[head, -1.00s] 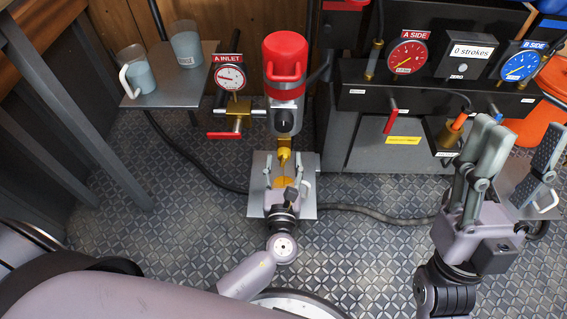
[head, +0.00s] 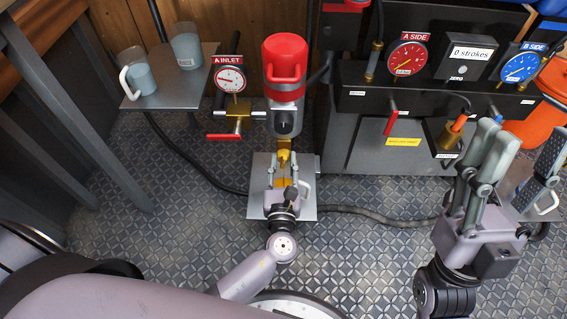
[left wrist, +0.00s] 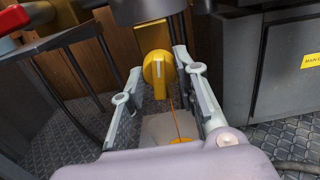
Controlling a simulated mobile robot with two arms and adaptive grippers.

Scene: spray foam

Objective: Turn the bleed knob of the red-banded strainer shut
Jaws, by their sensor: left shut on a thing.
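The strainer (head: 285,90) has a red top and stands upright at the centre of the head view. Its yellow bleed knob (left wrist: 158,70), with a pale line on its face, sits low on the front. My left gripper (head: 284,165) has a finger on each side of the knob and is shut on it; the fingers also show in the left wrist view (left wrist: 160,74). A thin amber line runs down below the knob to an amber patch. My right gripper (head: 522,150) is open and empty at the right, away from the strainer.
A grey plate (head: 309,208) lies below the strainer; a white handle shows there beside my left gripper. A red-handled inlet valve (head: 224,136) is left of the strainer. Two cups stand on a shelf (head: 190,97). The pump cabinet (head: 352,150) is on the right.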

